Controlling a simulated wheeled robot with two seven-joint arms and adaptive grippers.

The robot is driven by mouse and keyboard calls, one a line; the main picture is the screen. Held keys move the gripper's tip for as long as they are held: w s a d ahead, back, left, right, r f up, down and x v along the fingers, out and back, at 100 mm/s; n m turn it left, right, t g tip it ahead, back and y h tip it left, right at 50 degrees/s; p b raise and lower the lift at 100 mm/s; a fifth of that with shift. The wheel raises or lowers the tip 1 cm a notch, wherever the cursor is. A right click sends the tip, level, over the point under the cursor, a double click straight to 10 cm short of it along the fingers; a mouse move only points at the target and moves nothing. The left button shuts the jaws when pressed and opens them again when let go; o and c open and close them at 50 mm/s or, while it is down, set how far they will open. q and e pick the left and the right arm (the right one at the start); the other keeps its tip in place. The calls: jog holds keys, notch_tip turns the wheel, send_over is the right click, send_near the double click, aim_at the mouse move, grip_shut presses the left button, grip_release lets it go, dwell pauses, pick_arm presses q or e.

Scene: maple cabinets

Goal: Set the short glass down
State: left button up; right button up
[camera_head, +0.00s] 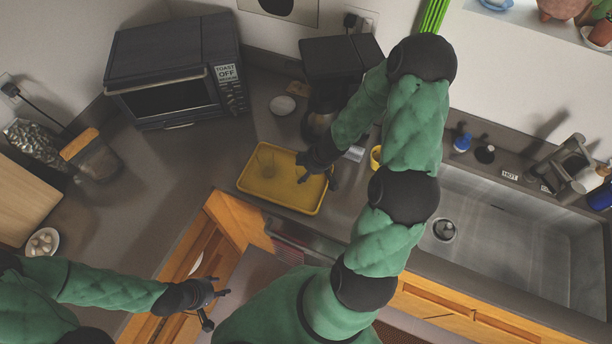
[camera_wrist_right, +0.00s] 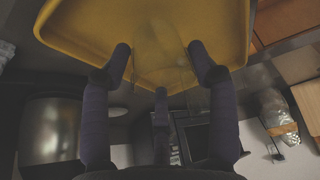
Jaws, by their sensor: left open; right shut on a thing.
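The short glass (camera_head: 268,162) is clear and faint against the yellow tray (camera_head: 287,205). My right gripper (camera_head: 317,177) is shut on the glass at the tray's right side. In the right wrist view the glass (camera_wrist_right: 158,52) shows as a faint transparent shape between the fingers, with the yellow tray (camera_wrist_right: 85,30) behind it. I cannot tell whether the glass touches the tray. My left gripper (camera_head: 218,309) is open and empty, in front of the wooden cabinets, away from the tray.
A toaster oven (camera_head: 165,95) stands at the back left and a dark coffee maker (camera_head: 325,70) behind the tray. The sink (camera_head: 520,240) is at the right. The counter left of the tray is clear.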

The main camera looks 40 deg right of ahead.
jog(key=shift+f+b, duration=1.25)
jog(key=shift+f, duration=0.35)
jog(key=shift+f, duration=0.1)
jog(key=o, duration=1.4)
jog(key=p+v, duration=1)
jog(key=v, duration=0.2)
